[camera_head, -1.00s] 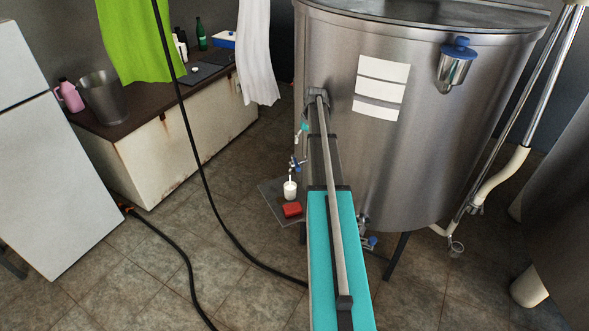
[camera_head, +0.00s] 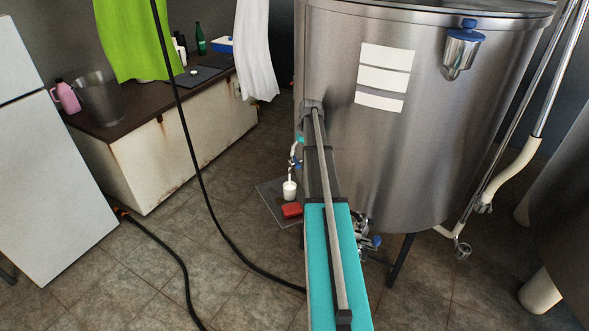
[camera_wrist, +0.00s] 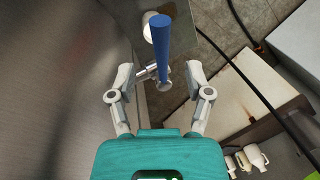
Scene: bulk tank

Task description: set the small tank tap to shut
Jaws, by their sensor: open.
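The small tank tap (camera_wrist: 163,82) is a shiny metal fitting with a long blue lever (camera_wrist: 160,48), seen in the wrist view just beyond my gripper. My gripper (camera_wrist: 160,74) is open and empty. Its two grey fingers stand left and right of the tap, and the lever shows between and beyond them. I cannot tell whether either finger touches it. In the head view the tap (camera_head: 295,157) is small, at the left side of the steel tank (camera_head: 400,150), above a white cup (camera_head: 289,190). My arm hides part of that area.
A red box (camera_head: 292,210) lies by the cup on a grey floor mat (camera_head: 270,193). A larger blue-handled valve (camera_head: 370,242) sits low on the tank front. A black hose (camera_head: 205,200) crosses the floor.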

